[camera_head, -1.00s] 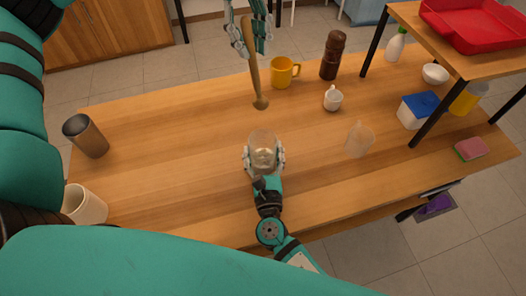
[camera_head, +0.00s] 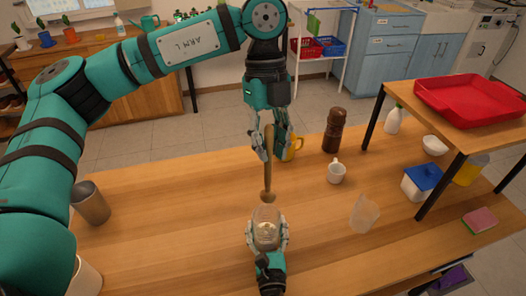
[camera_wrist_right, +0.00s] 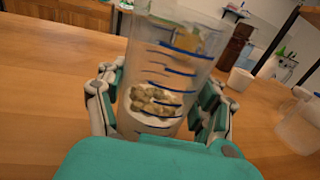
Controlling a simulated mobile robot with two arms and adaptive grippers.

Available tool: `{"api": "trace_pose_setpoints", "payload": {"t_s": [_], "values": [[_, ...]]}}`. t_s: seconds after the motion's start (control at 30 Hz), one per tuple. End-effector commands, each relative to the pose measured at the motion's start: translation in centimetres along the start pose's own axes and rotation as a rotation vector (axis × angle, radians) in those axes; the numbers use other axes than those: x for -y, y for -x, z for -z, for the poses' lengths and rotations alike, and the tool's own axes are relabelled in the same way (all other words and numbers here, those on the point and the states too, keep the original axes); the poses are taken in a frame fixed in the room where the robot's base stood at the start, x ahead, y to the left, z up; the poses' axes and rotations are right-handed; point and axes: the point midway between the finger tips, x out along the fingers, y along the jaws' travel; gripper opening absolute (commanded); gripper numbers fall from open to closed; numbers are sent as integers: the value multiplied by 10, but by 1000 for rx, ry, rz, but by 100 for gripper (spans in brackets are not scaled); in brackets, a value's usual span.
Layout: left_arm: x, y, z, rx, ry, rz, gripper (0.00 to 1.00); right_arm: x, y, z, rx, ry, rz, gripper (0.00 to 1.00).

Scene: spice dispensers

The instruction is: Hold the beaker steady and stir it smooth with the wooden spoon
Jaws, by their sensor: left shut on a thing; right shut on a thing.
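My left gripper (camera_head: 271,148) is shut on the wooden spoon (camera_head: 268,172). The spoon hangs nearly upright with its bowl down, just above or behind the beaker's rim; its depth is hard to tell. The clear beaker (camera_head: 266,222) stands at the table's front middle. My right gripper (camera_head: 267,243) is shut around its sides from the front. In the right wrist view the beaker (camera_wrist_right: 165,75) has blue marks, and pale lumps (camera_wrist_right: 156,100) lie in white stuff near its bottom. A brownish shape shows through its upper wall; I cannot tell what it is.
On the wooden table (camera_head: 170,220), a yellow mug (camera_head: 290,150) is partly hidden behind my left gripper. A pepper mill (camera_head: 334,130), white cup (camera_head: 336,172) and clear jug (camera_head: 364,213) stand to the right. A metal tumbler (camera_head: 90,202) stands left. A raised shelf is at right.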

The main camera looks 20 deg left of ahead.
Motion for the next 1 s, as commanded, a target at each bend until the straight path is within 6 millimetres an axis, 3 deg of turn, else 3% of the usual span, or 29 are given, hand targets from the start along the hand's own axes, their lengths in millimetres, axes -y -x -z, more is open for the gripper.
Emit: {"api": "trace_pose_setpoints", "payload": {"t_s": [1.0], "values": [[6, -72, -20, -1, 2, 0, 0, 1, 0, 1, -1, 0, 1, 28]]}}
